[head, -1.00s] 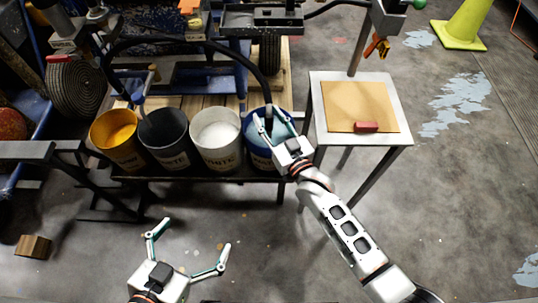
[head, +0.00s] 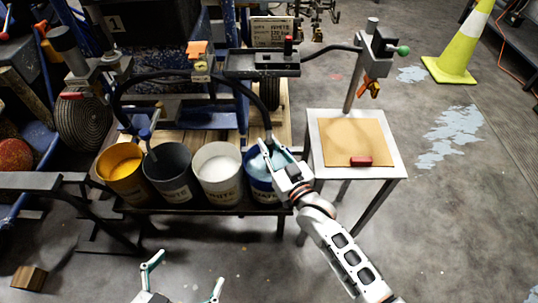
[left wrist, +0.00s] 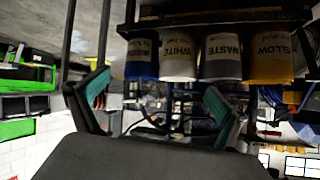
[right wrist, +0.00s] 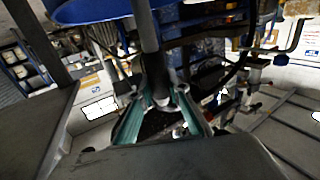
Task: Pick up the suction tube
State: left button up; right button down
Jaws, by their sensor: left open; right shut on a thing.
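The suction tube (head: 241,87) is a black hose that arches over the buckets and drops to a metal end at the blue bucket (head: 258,188). My right gripper (head: 272,148) is shut on the tube just above the blue bucket's rim. In the right wrist view the upright tube (right wrist: 148,45) runs between the fingers, with the blue bucket's rim (right wrist: 95,12) beside it. The tube's lower tip is hidden in the head view. My left gripper (head: 183,280) is open and empty, low in front of the bench, partly cut off by the picture's bottom edge.
Yellow (head: 124,180), dark grey waste (head: 170,180) and white (head: 220,180) buckets stand left of the blue one. A small table (head: 397,172) with a tan board and red block stands right. A metal post (head: 353,85) rises behind it.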

jog(key=r, duration=0.3)
jog(key=r+p, duration=0.1)
jog(key=r, duration=0.1)
jog(key=shift+w, duration=0.25)
notch_tip(320, 180, up, 11)
jog(key=p, duration=0.4)
notch_tip(320, 180, up, 6)
jog(key=p, duration=0.5)
send_over(269, 135)
pick_arm(q)
notch_tip(269, 135, up, 8)
jog(key=w+a, duration=0.2)
jog(key=shift+a+f+t+y, duration=0.15)
jog(key=shift+a+t+y, duration=0.15)
jog(key=shift+t, duration=0.1)
pick_arm(e)
jog(key=shift+s, duration=0.25)
jog(key=shift+f, duration=0.1)
pick_arm(q)
jog(key=shift+w, duration=0.15)
